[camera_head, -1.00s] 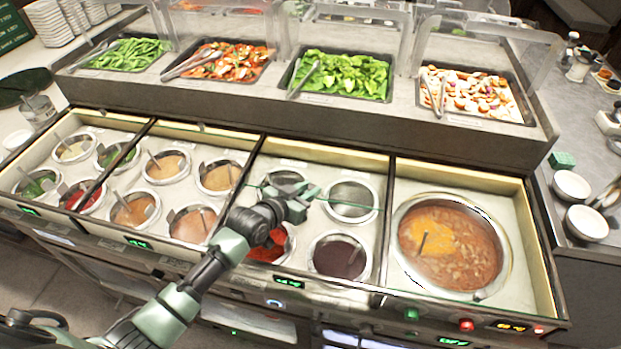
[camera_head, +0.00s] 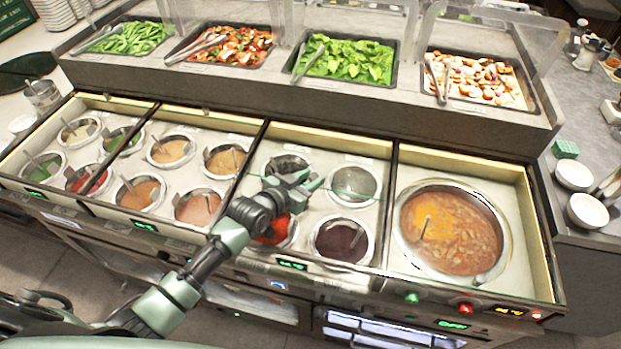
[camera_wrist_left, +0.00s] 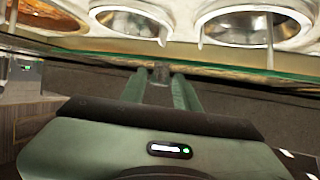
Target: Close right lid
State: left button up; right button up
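The sauce counter has several framed bays with metal wells. Glass panels with thin green edges show over them. One glass lid edge (camera_head: 358,196) crosses the third bay, beside my left gripper. The far right bay holds a big soup pot (camera_head: 452,240), with a glass edge (camera_head: 480,290) along its front. My left gripper (camera_head: 293,181) is over the third bay. In the left wrist view its fingers (camera_wrist_left: 160,85) are apart, with a small grey piece (camera_wrist_left: 160,72) at the glass edge between their tips. I cannot tell whether they touch it. My right gripper is not in view.
Trays of vegetables, such as the leafy greens (camera_head: 348,62), stand on the raised shelf behind, under clear guards. White bowls (camera_head: 587,211) stand on the right side counter. Ladle handles stick up from several wells.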

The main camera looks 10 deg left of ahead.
pick_arm(q)
jog(key=v, duration=0.7)
jog(key=shift+s+a+b, duration=0.15)
jog(key=shift+s+b, duration=0.1)
jog(key=shift+b, duration=0.2)
jog(key=shift+r, duration=0.1)
